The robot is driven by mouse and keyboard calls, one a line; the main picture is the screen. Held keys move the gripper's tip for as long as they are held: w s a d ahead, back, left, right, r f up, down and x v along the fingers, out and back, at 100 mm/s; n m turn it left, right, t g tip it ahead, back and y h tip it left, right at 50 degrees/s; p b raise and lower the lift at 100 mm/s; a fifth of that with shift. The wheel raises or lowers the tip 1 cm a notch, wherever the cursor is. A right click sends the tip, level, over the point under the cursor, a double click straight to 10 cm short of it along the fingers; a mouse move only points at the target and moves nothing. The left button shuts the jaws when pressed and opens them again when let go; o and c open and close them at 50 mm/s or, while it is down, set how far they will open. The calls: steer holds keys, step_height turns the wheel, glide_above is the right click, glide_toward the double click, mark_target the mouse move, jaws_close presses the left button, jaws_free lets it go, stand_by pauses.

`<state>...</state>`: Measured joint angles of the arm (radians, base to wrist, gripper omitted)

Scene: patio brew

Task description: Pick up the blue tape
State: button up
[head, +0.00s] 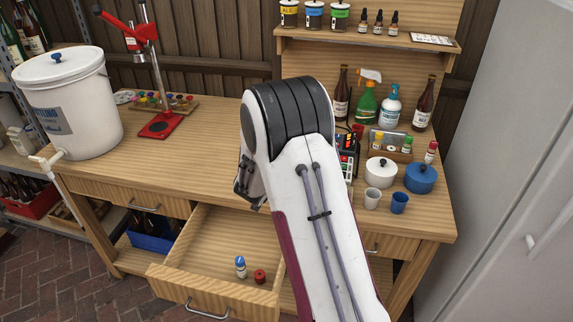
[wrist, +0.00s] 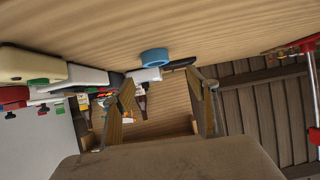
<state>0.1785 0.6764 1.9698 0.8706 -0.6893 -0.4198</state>
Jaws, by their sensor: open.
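A blue ring-shaped thing, which looks like the blue tape (wrist: 154,57), lies on the wooden worktop in the upside-down wrist view. It is beyond my open fingers, roughly between them across the picture. In the wrist view my gripper (wrist: 162,84) is open with nothing between its fingers. In the head view part of my gripper (head: 247,182) shows at the left of my arm, above the worktop's front part. My arm hides the middle of the worktop there, and I cannot see the tape in that view.
An open drawer (head: 215,226) holds a blue-capped bottle (head: 240,267) and a small red item (head: 259,276). A red capping press (head: 155,127) and a white bucket (head: 90,100) stand left. Pots, cups and bottles crowd the right. The worktop left of my arm is mostly clear.

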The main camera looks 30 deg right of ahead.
steer(key=shift+d+f, duration=0.2)
steer(key=shift+d, duration=0.05)
steer(key=shift+x, duration=1.25)
steer(key=shift+d+f, duration=0.1)
steer(key=shift+f+x, duration=0.25)
steer(key=shift+x, duration=1.4)
steer(key=shift+w+d+f, duration=0.35)
steer(key=shift+d, duration=0.2)
steer(key=c, duration=1.1)
